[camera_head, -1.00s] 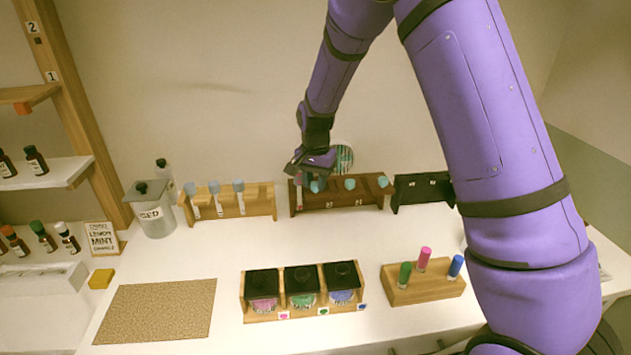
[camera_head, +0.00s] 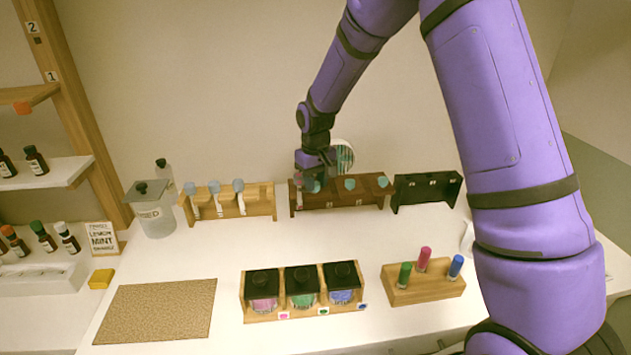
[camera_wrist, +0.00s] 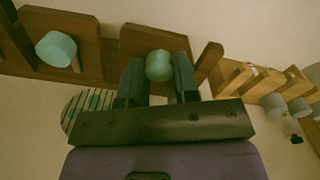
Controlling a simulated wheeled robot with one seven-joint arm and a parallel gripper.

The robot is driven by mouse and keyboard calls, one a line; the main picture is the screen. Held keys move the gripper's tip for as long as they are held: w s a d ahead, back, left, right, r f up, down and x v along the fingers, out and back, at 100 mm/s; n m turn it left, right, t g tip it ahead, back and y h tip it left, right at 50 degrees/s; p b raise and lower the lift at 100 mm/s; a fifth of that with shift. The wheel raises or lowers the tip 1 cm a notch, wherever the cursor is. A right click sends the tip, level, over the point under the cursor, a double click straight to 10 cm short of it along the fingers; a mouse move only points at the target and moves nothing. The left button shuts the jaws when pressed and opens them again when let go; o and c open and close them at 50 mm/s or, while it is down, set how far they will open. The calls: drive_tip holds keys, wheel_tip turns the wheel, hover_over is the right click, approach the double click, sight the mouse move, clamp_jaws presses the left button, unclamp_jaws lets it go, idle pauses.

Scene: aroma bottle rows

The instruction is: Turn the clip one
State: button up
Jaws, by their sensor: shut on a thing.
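A dark brown wooden rack (camera_head: 340,199) stands at the back of the table with several teal knob-like clips along its front. My gripper (camera_head: 313,176) is at the rack's left end. In the wrist view my gripper (camera_wrist: 160,80) has its two fingers on either side of a rounded teal clip (camera_wrist: 159,65), shut on it. A second teal clip (camera_wrist: 56,50) sits free on the rack; in the head view a free one shows to the right of the gripper (camera_head: 350,184). Whether the held clip is turned cannot be told.
A light wooden rack (camera_head: 258,202) with blue-topped clips stands left, a black rack (camera_head: 427,188) right. A round striped disc (camera_head: 342,155) is behind the gripper. Bottles in a holder (camera_head: 303,313), a block with coloured pegs (camera_head: 425,288) and a cork mat (camera_head: 157,311) lie in front.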

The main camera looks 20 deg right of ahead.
sight(316, 183)
drive_tip(key=shift+n, duration=2.1)
drive_tip(key=o, duration=0.9)
wheel_tip(316, 183, up, 11)
drive_tip(key=shift+f, duration=0.1)
